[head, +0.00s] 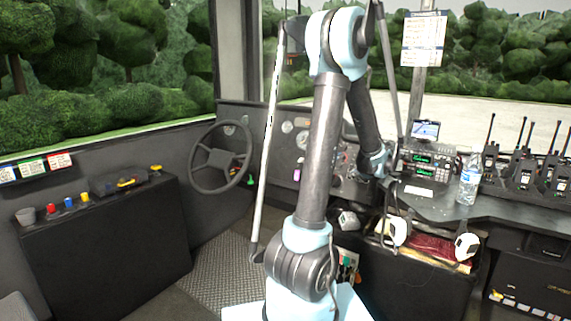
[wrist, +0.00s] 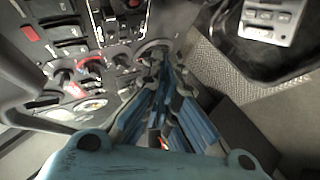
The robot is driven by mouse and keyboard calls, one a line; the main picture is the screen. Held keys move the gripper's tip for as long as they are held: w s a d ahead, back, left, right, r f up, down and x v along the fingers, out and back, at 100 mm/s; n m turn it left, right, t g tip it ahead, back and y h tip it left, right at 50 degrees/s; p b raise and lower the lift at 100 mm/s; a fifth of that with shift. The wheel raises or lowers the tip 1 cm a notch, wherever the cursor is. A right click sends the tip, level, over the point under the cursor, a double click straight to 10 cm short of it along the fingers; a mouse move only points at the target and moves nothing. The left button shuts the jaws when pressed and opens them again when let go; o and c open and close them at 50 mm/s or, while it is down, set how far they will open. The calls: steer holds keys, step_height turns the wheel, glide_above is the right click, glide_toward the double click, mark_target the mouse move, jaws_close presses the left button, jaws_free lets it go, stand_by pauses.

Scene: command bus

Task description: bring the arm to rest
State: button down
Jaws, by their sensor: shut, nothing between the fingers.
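My gripper (wrist: 166,72) shows in the wrist view, with its long blue and dark fingers together and nothing visible between them. It points at the driver's instrument panel (wrist: 130,20), which has switches, knobs and gauges. I cannot tell whether the tips touch anything. In the head view my arm rises in the middle, bends at the top and comes down toward the dashboard. The gripper itself cannot be made out clearly there, being largely hidden behind my arm.
The steering wheel (head: 221,157) is left of my arm. Right of it are a radio unit (head: 431,168), a water bottle (head: 469,178) and several handheld radios (head: 526,172) on the counter. A side console (head: 105,235) stands at left. Patterned floor (head: 222,275) between is clear.

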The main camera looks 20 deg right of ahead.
steer(key=s+a+r+m+g+y, duration=0.1)
steer(key=s+a+g, duration=0.15)
steer(key=a, duration=0.75)
steer(key=s+a+r+m+g, duration=0.1)
steer(key=s+a+m, duration=0.15)
steer(key=a, duration=0.75)
steer(key=s+a+r+m+g+y, duration=0.1)
steer(key=s+a, duration=0.3)
steer(key=a, duration=0.6)
steer(key=s+a+f+m+g, duration=0.1)
steer(key=s+a+f+m, duration=0.1)
steer(key=s, duration=0.5)
steer(key=s+a+f+m+g+h, duration=0.1)
steer(key=s+a+f+m, duration=0.1)
steer(key=s+a, duration=0.3)
steer(key=s+a+f+m+g, duration=0.1)
steer(key=s+a+f+m, duration=0.1)
steer(key=s, duration=0.6)
steer(key=shift+s+a+f+h, duration=0.4)
steer(key=shift+a+f, duration=0.15)
steer(key=shift+a, duration=0.35)
steer(key=shift+g, duration=0.25)
